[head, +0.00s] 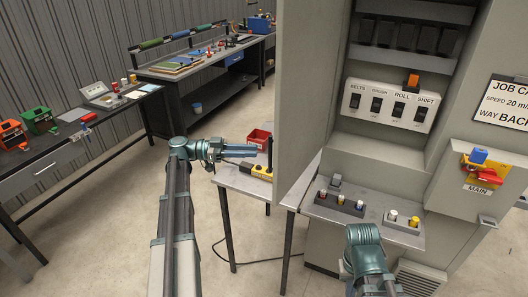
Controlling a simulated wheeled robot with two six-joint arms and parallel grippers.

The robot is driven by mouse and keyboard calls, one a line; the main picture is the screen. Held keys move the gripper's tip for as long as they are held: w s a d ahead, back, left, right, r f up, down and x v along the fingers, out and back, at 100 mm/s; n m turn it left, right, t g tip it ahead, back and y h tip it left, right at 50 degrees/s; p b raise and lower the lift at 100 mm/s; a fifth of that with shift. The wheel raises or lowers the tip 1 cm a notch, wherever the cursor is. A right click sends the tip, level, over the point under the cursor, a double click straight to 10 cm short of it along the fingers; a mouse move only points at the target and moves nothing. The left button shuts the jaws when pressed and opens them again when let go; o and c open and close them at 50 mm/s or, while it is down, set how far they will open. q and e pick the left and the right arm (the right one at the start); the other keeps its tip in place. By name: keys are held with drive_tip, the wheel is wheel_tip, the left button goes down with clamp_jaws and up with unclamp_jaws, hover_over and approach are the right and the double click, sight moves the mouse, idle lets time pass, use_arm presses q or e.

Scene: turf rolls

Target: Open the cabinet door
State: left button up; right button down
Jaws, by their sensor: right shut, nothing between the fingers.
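The grey cabinet (390,150) stands on the right. Its tall grey door panel (308,90) stands out at the left, and the switch panel (393,104) inside is exposed. A dark upright piece (270,153) shows by the door's left edge; I cannot tell if it is a handle. My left gripper (246,151) is just left of that edge, pointing right; its finger opening is unclear, and I cannot tell if it touches anything. My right gripper (348,267) is low in front of the cabinet, shut and empty, its fingertips largely hidden by its wrist.
A small table (238,181) with a red bin (259,138) and yellow power strip (256,171) stands left of the door. A sloped button console (393,233) juts from the cabinet. A red main switch (483,173) is at right. Workbenches line the left; floor between is clear.

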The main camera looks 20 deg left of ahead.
use_arm(q)
drive_tip(key=v, duration=0.6)
drive_tip(key=shift+s+a, duration=0.15)
drive_tip(key=shift+a, duration=0.25)
use_arm(e)
drive_tip(key=shift+a, duration=0.1)
